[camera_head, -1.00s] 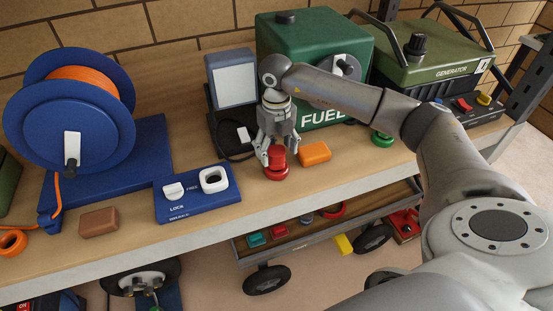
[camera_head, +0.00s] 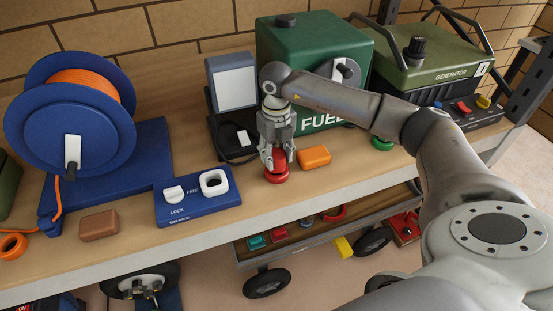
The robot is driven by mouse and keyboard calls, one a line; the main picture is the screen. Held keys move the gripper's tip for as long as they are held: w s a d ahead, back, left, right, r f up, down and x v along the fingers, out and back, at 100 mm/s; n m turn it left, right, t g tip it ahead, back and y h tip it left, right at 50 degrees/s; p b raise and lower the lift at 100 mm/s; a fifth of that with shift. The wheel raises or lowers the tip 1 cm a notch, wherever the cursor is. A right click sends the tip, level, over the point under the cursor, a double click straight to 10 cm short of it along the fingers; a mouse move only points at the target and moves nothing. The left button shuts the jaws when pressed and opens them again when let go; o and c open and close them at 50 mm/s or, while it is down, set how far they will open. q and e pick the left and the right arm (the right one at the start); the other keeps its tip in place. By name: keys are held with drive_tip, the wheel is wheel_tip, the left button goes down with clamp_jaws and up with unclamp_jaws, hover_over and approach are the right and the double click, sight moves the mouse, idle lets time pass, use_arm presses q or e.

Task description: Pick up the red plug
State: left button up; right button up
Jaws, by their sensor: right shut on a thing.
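The red plug (camera_head: 276,176) stands on the wooden bench near its front edge, right of the blue brake box. My right gripper (camera_head: 275,160) comes down over it from above, its fingers around the upper part of the plug. The fingers are shut on it and hide its top. The plug's wide red base still shows below the fingertips, at or very near the bench top. My left gripper is not in view.
An orange block (camera_head: 314,157) lies close right of the plug. The blue brake box (camera_head: 198,207), a green plug-like piece (camera_head: 382,143), the green fuel tank (camera_head: 300,60) and a blue reel (camera_head: 70,110) stand around. A lower cart (camera_head: 330,232) sits below the bench edge.

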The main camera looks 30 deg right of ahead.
drive_tip(key=shift+r+b, duration=0.4)
wheel_tip(320, 180, up, 2)
drive_tip(key=shift+r+b, duration=0.1)
drive_tip(key=shift+b, duration=0.75)
drive_tip(key=s+a+r+b, duration=0.3)
drive_tip(key=s+a+r, duration=0.2)
drive_tip(key=a+r, duration=0.5)
drive_tip(key=a, duration=0.3)
